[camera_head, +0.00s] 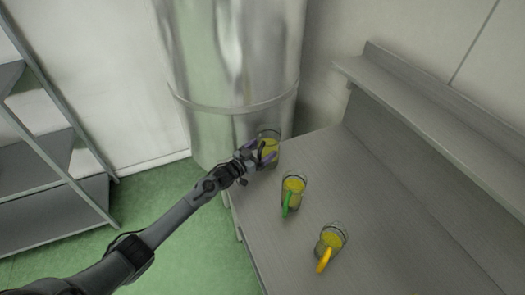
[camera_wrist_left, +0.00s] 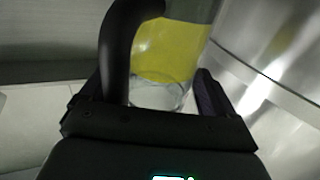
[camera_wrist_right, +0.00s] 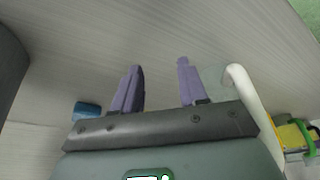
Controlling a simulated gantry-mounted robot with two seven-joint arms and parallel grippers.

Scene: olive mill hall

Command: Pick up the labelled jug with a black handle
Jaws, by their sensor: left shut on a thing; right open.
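The labelled jug (camera_head: 270,136) is clear with a yellow label and is at the far left corner of the bench, in front of the steel tank. My left gripper (camera_head: 262,155) is shut on this jug. In the left wrist view its black handle (camera_wrist_left: 117,45) and yellow label (camera_wrist_left: 170,50) are close up between the fingers (camera_wrist_left: 165,95). The left finger is mostly hidden by the handle. I cannot tell whether the base touches the bench. My right gripper (camera_wrist_right: 160,82) is open and empty in the right wrist view.
A yellow-labelled jug with a green handle (camera_head: 287,203) and one with a yellow-orange handle (camera_head: 324,262) stand on the bench (camera_head: 380,225). A shelf (camera_head: 440,110) runs behind. A white handle (camera_wrist_right: 245,90) is beside my right gripper; a blue object (camera_wrist_right: 87,110) lies left.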

